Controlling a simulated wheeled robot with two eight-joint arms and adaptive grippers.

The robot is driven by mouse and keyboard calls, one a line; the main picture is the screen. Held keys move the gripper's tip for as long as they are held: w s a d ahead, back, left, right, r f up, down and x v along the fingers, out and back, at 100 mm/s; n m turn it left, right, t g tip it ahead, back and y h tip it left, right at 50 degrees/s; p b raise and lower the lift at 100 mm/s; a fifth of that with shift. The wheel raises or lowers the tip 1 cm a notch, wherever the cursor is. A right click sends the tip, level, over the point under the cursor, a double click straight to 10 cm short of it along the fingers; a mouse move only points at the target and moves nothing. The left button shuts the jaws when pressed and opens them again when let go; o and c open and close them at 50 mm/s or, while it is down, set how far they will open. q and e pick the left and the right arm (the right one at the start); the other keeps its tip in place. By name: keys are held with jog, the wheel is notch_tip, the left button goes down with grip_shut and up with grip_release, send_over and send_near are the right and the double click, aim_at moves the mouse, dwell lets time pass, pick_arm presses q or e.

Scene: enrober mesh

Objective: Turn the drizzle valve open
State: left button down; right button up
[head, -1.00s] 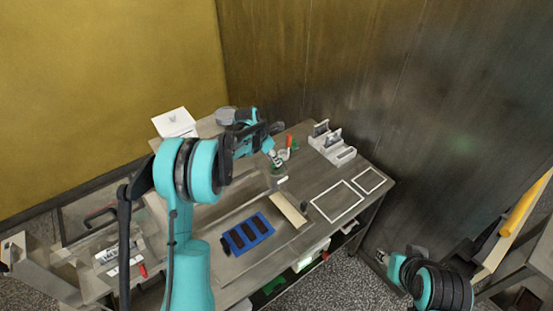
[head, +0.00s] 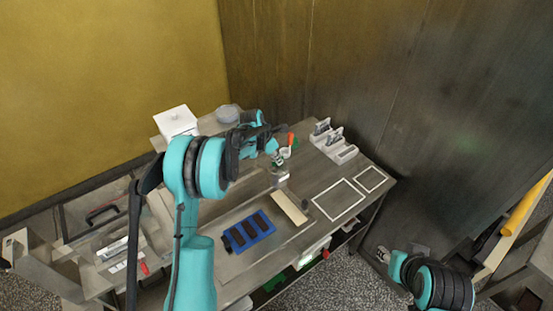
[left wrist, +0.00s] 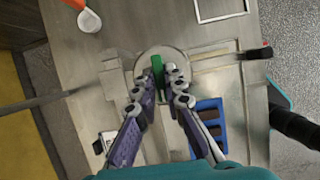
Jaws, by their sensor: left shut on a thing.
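The drizzle valve shows as a green lever (left wrist: 157,72) in the left wrist view, over a round pale metal pot (left wrist: 176,54). My left gripper (left wrist: 164,76) is shut on the green lever, with its fingers on either side. In the head view my left gripper (head: 278,158) is above the pot (head: 279,180), and its fingers largely hide the lever there. My right gripper (head: 384,256) is low at the right, away from the table; its fingers are too small to read.
A blue mould tray (head: 249,232) lies in front of the pot, beside a pale strip (head: 290,207). White frames (head: 338,200) mark the table's right side. A grey-white holder (head: 333,142) stands at the back right. A white box (head: 175,121) and grey bowl (head: 228,113) stand behind.

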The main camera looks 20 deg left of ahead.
pick_arm(q)
jog(key=shift+w+a+f+m+g+h+b, duration=0.1)
jog(key=shift+m+g+h+b, duration=0.25)
jog(key=shift+m+b, duration=0.55)
jog(key=m+b, duration=0.1)
jog(key=m, duration=0.1)
jog(key=shift+m+g+h, duration=0.25)
jog(key=shift+m+g, duration=0.1)
jog(key=shift+m, duration=0.05)
jog(key=m+g+b, duration=0.1)
jog(key=m, duration=0.3)
jog(key=shift+w+m+g+h+b, duration=0.15)
jog(key=shift+m+g+h+b, duration=0.15)
jog(key=shift+g+b, duration=0.1)
jog(key=m, duration=0.2)
jog(key=m+g, duration=0.1)
jog(key=m, duration=0.1)
jog(key=shift+w+r+g, duration=0.1)
jog(key=shift+r+g, duration=0.1)
jog(key=shift+g, duration=0.1)
jog(key=shift+w+m+g+y+p, duration=0.1)
jog(key=shift+m+g+y+p, duration=0.2)
jog(key=shift+m, duration=0.8)
jog(key=shift+m+g+y+p, duration=0.2)
jog(key=shift+m+g, duration=0.2)
jog(key=shift+m, duration=0.7)
jog(key=c, duration=1.6)
grip_release()
